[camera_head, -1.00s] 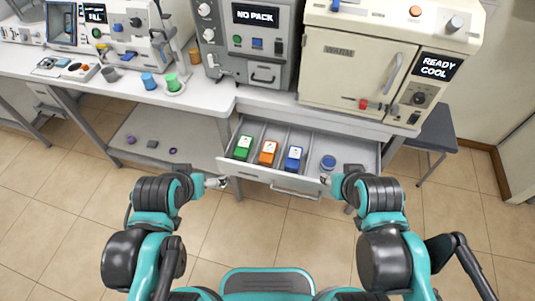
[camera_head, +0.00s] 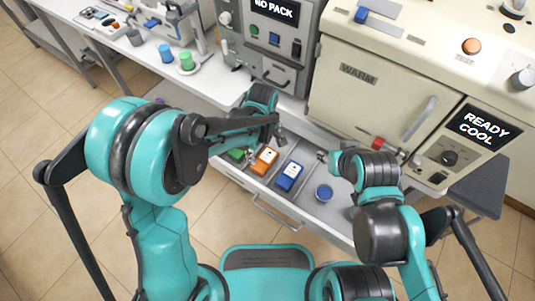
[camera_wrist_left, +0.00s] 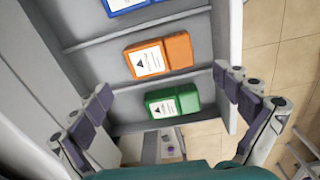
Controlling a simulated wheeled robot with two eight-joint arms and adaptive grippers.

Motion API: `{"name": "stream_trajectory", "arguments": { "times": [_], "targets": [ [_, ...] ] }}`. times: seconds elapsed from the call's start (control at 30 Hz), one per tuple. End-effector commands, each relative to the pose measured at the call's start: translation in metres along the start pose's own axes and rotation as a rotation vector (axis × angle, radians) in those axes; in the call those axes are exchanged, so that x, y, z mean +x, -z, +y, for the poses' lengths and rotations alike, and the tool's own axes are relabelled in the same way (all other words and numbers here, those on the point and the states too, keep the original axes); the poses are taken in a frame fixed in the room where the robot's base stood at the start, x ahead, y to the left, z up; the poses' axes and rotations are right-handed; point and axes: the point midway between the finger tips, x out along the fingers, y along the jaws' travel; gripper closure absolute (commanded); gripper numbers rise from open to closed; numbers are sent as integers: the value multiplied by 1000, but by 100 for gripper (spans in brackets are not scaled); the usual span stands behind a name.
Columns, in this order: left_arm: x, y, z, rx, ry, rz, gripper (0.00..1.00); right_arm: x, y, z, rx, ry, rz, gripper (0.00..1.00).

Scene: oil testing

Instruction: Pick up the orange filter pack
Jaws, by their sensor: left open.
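The orange filter pack (camera_head: 264,160) lies in its own compartment of the open drawer, between the green pack (camera_head: 236,154) and the blue pack (camera_head: 289,176). In the left wrist view the orange pack (camera_wrist_left: 160,55) lies label up beyond the fingertips, with the green pack (camera_wrist_left: 172,101) nearer. My left gripper (camera_head: 279,136) is above the back of the drawer near the orange pack, and in the wrist view its fingers (camera_wrist_left: 165,92) are spread apart with nothing between them. My right gripper (camera_head: 323,156) is by the drawer's right part; its fingers are too small to read.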

Motion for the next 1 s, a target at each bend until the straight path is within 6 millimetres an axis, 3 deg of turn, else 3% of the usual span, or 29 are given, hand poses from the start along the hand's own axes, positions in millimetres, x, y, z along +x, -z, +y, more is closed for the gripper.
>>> {"name": "stream_trajectory", "arguments": {
  "times": [0.47,0.7,0.97,1.0],
  "targets": [
    [50,-4,3,-39,23,-6,0,15,-11,0,0,0,0,60],
    [87,0,1,-37,22,-6,0,32,-23,0,0,0,0,60],
    [91,0,1,-37,22,-6,0,32,-23,0,0,0,0,60],
    [91,0,1,-37,22,-6,5,32,-23,0,0,0,0,60]
  ]
}}
